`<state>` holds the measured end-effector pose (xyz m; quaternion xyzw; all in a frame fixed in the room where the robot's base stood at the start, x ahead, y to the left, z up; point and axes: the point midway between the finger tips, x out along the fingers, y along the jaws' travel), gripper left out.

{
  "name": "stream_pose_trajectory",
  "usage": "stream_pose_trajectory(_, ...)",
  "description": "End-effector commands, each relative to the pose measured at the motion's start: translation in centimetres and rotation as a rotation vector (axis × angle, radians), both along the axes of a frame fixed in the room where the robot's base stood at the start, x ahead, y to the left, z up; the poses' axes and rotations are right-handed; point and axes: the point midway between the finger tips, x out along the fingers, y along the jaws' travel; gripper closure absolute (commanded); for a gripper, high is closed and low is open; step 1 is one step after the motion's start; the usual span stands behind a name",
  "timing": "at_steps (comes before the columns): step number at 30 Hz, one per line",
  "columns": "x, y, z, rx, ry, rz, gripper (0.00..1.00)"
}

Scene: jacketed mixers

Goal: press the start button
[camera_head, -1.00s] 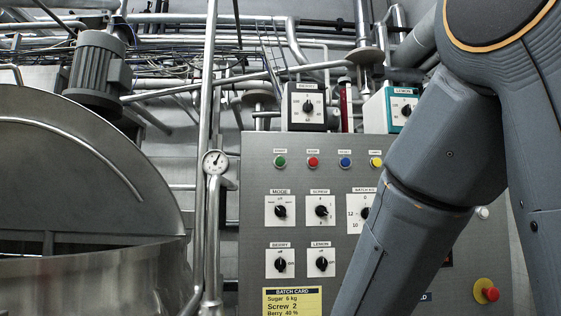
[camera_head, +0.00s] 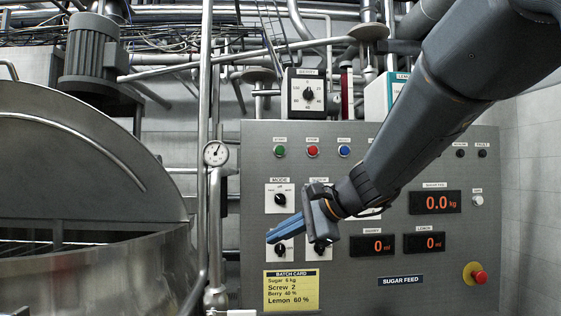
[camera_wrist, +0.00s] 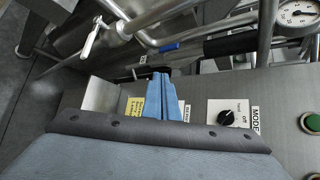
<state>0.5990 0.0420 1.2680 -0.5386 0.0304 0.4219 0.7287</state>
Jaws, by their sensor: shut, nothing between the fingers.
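The green button (camera_head: 280,151) is at the upper left of the grey control panel (camera_head: 258,180), first in a row with a red and a blue button. Its small label is too blurred to read for certain. In the wrist view the green button (camera_wrist: 312,123) is at the right edge. My gripper (camera_head: 270,238) has blue fingers, closed together and empty. It points left in front of the lower-left knobs, well below the green button. In the wrist view my gripper (camera_wrist: 160,78) points up the picture, left of the MODE knob (camera_wrist: 227,118). Whether it touches the panel cannot be told.
A red button (camera_head: 313,151) and a blue button (camera_head: 344,151) sit beside the green one. A red stop knob (camera_head: 479,277) is at lower right. A gauge (camera_head: 215,153) and pipes stand left of the panel, beside a large steel vessel (camera_head: 90,270).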

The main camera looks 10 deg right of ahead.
Motion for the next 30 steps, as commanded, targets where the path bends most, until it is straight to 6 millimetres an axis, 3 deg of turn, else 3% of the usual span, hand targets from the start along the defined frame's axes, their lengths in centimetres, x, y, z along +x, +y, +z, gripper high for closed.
stream_pose_trajectory(3,1.3,-0.8,5.4,0.111,-0.053,-0.056,1.00)
stream_pose_trajectory(9,2.6,-2.1,13.6,0.288,-0.138,-0.123,1.00)
stream_pose_trajectory(15,3.0,-3.1,19.0,0.402,-0.197,-0.154,1.00)
stream_pose_trajectory(21,3.0,-3.5,20.8,0.445,-0.218,-0.162,1.00)
stream_pose_trajectory(30,3.0,-3.5,20.9,0.445,-0.218,-0.162,1.00)
